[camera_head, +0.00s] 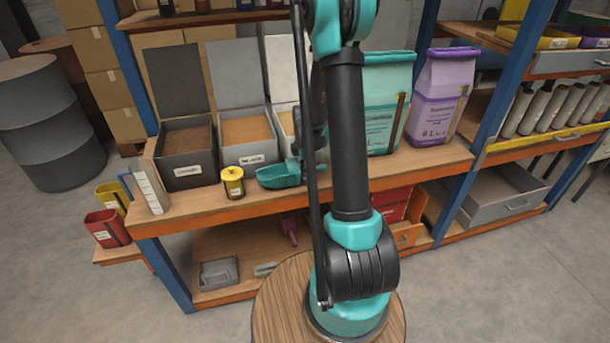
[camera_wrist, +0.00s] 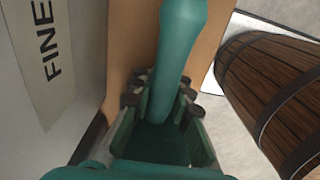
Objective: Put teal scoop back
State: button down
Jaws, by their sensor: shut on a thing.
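The teal scoop (camera_head: 281,174) shows in the head view left of my arm, at the front of the shelf board by the bins. Its smooth teal handle (camera_wrist: 180,55) runs up the middle of the wrist view. My gripper (camera_wrist: 161,92) is shut on this handle, with dark finger pads on both sides. In the head view my arm hides most of the gripper and part of the scoop. I cannot tell whether the scoop touches the board. A bin wall with a "FINE" label (camera_wrist: 50,65) stands close at the left in the wrist view.
Open-lidded bins of grain-like material, a dark one (camera_head: 189,176) and a pale one (camera_head: 247,153), stand behind. A yellow canister (camera_head: 233,183) is left of the scoop. Teal (camera_head: 388,100) and purple sacks (camera_head: 440,95) stand at right. Bare board (camera_head: 350,178) shows near the sacks.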

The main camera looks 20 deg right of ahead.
jog(key=shift+f, duration=0.25)
jog(key=c, duration=1.3)
grip_release()
jog(key=shift+r, duration=0.1)
notch_tip(320, 180, up, 12)
jog(key=shift+s+f, duration=0.1)
